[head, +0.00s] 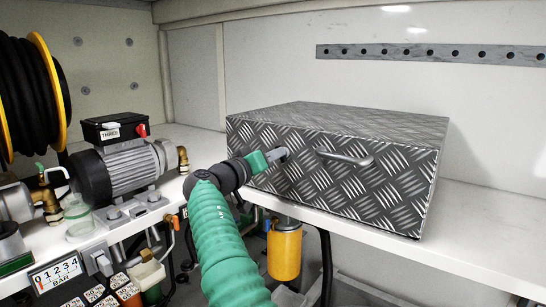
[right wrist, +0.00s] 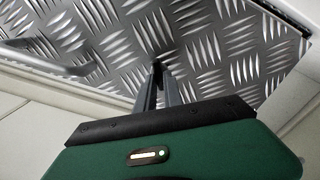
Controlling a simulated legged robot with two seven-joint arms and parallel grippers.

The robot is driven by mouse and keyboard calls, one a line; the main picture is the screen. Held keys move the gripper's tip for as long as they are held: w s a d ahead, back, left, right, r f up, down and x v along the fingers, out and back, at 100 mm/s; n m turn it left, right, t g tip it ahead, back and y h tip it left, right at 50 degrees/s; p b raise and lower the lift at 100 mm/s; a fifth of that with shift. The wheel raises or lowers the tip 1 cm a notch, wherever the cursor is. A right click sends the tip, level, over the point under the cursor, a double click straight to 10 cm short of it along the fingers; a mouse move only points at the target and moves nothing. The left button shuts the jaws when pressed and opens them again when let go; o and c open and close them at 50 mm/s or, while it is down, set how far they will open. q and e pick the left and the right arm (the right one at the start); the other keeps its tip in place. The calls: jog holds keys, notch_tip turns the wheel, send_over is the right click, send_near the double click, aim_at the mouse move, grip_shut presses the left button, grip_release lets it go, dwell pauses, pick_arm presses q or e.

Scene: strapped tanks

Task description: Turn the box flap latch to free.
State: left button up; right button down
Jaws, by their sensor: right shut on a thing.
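The box (head: 350,185) is a diamond-plate metal box on the white shelf, with a bar handle (head: 343,158) on its front. My right gripper (head: 280,154), on the green-sleeved arm, is at the box front, left of the handle. In the right wrist view the gripper's two grey fingers (right wrist: 162,82) are close together against the patterned plate, shut on the small box flap latch. The fingers mostly hide the latch, so I cannot tell how it is turned. The handle also shows in the right wrist view (right wrist: 45,58). My left gripper is not in view.
A motor pump (head: 125,165) and a black hose reel (head: 30,95) with a yellow rim stand at the left. A yellow canister (head: 284,252) hangs below the shelf edge. The shelf (head: 490,205) right of the box is clear.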

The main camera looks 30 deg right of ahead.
jog(key=n+p, duration=0.1)
jog(key=n, duration=1)
jog(key=shift+w+r+p, duration=0.1)
jog(key=shift+p, duration=0.3)
jog(key=c, duration=1.9)
grip_release()
jog(key=o, duration=0.4)
jog(key=shift+w+d+f, duration=0.1)
jog(key=shift+w+f, duration=0.1)
jog(key=shift+o, duration=0.2)
jog(key=shift+w+d+f+n, duration=0.15)
jog(key=shift+d+f+n, duration=0.05)
jog(key=shift+d+n, duration=0.1)
jog(key=b+v, duration=0.5)
jog(key=v, duration=1.2)
